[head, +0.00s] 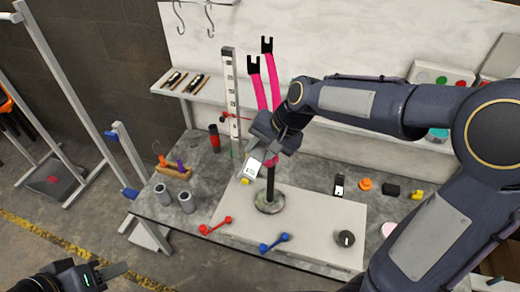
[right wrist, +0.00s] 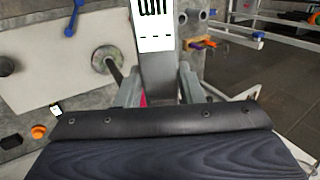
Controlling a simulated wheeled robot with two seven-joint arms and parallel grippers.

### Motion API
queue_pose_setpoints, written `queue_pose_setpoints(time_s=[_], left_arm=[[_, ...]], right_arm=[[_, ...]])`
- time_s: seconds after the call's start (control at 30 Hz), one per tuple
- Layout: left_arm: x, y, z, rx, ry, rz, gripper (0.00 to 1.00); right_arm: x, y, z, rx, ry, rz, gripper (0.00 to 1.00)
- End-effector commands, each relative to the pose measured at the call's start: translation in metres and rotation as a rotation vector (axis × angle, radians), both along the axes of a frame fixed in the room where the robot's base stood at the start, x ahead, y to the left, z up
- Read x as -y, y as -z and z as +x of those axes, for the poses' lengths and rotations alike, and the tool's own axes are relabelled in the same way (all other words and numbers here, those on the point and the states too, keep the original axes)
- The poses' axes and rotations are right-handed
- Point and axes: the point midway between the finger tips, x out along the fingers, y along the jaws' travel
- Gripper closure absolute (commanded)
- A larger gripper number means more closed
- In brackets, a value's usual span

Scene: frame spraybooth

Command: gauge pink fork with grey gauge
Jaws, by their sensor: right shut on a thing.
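The pink fork (head: 275,85) stands upright, its two pink legs ending in black tips at the top. Below, a black post (head: 270,185) rises from a round base; it also shows in the right wrist view (right wrist: 108,60). My right gripper (head: 262,148) is in front of the fork's lower part and hides it. It is shut on the grey gauge (head: 252,168), whose white display also shows in the right wrist view (right wrist: 153,28). Whether the gauge touches the fork is unclear. My left gripper (head: 108,272) is low at the left, empty and far from the fork.
A black gauge (head: 339,186), an orange knob (head: 364,184) and a black knob (head: 345,238) are right of the post. Red (head: 215,226) and blue (head: 274,242) handles lie in front. Grey cylinders (head: 186,202) stand left. A tall ruled upright (head: 231,105) is close left of the fork.

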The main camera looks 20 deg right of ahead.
Motion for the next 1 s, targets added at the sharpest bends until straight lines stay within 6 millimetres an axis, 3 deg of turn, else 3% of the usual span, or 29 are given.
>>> queue_pose_setpoints(time_s=[1.0], left_arm=[[0.0,-0.0007,0.0,0.0,0.0,0.0,0.6]], right_arm=[[0.0069,-0.0005,0.0107,0.001,0.001,0.001,0.93]])
